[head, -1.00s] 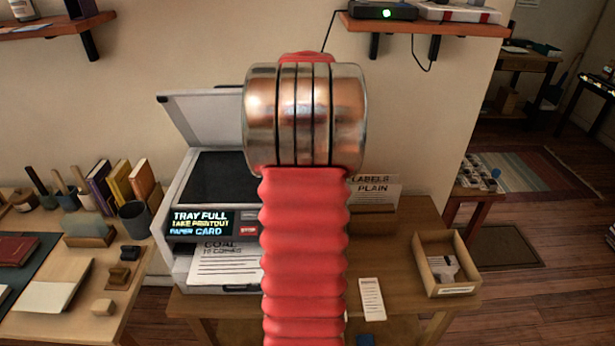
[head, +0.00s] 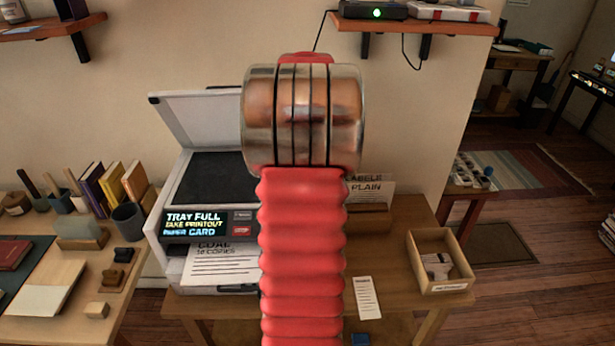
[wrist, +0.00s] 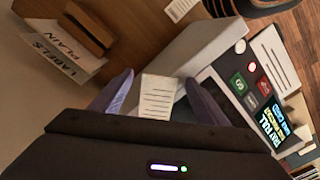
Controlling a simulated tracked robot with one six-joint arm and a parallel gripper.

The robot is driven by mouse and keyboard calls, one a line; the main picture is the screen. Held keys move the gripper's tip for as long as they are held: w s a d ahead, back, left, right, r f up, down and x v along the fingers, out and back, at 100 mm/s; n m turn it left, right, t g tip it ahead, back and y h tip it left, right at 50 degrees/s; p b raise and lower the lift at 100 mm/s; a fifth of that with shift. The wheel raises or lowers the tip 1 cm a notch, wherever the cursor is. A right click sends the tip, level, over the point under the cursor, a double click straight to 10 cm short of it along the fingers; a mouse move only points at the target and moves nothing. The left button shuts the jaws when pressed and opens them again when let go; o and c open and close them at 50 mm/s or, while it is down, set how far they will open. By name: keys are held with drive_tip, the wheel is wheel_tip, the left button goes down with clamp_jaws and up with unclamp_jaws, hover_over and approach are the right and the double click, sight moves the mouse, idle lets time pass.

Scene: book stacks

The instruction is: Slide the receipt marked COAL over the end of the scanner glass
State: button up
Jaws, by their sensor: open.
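The scanner (head: 160,227) stands on a wooden table with its lid up, and its dark glass (head: 205,178) shows left of my arm. In the wrist view a small white slip with printed lines (wrist: 157,98) lies between my fingers, by the scanner's pale end (wrist: 190,50). Its heading is not readable, and my arm hides it in the head view. My gripper (wrist: 158,90) is open, with one finger on each side of the slip; contact cannot be told. A larger sheet headed COAL, 10 COPIES (head: 220,266), sticks out of the scanner's front.
The scanner display (head: 196,225) reads TRAY FULL, TAKE PRINTOUT. A sign reading LABELS PLAIN (head: 371,188) stands behind my arm. Another narrow slip (head: 367,298) lies near the table's front. An open wooden box (head: 440,285) holds small items at right. Books and pots crowd the left desk.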

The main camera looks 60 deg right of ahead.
drive_tip(key=shift+r, duration=0.1)
wheel_tip(320, 180, up, 14)
drive_tip(key=shift+f, duration=0.25)
idle(0.5)
idle(0.6)
